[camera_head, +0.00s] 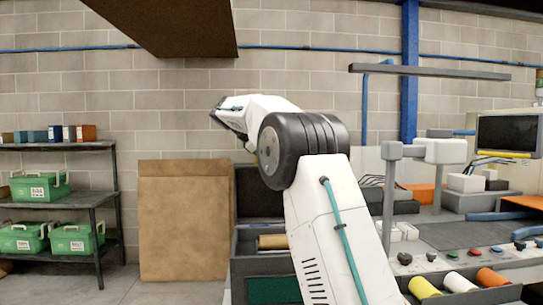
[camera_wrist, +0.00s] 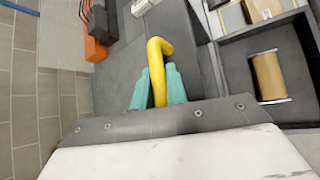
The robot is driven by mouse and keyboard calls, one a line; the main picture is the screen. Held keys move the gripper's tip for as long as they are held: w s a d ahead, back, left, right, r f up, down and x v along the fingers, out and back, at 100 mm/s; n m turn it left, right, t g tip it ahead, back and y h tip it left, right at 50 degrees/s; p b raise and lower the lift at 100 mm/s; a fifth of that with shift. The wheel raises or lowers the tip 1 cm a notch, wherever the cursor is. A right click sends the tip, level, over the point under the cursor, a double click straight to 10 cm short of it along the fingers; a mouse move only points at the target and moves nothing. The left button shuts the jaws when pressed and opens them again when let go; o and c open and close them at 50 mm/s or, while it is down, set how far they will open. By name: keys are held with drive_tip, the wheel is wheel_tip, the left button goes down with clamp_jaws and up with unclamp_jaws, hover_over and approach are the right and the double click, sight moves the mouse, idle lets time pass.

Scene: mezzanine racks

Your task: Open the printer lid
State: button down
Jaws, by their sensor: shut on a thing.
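The printer (camera_head: 238,262) is a dark box at the lower middle of the head view, partly hidden by my arm. A tan roll (camera_head: 272,241) shows inside it; the roll also shows in the wrist view (camera_wrist: 268,76), in an uncovered dark bay. A dark panel (camera_head: 258,190), apparently the lid, stands raised behind the bay. In the wrist view my gripper (camera_wrist: 158,80) has its teal fingers shut on a yellow hooked handle (camera_wrist: 157,50), in front of a dark surface. The fingers cannot be made out in the head view.
A tall brown board (camera_head: 184,220) leans at the wall, left of the printer. A shelf rack (camera_head: 75,145) with green boxes stands farther left. The bench at right holds coloured rolls (camera_head: 460,282), a grey post frame (camera_head: 388,200) and a monitor (camera_head: 508,135). A brown beam hangs overhead.

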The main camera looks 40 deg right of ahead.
drive_tip(key=c, duration=1.7)
unclamp_jaws()
drive_tip(key=shift+a, duration=0.1)
drive_tip(key=v, duration=0.7)
drive_tip(key=shift+a+r, duration=0.25)
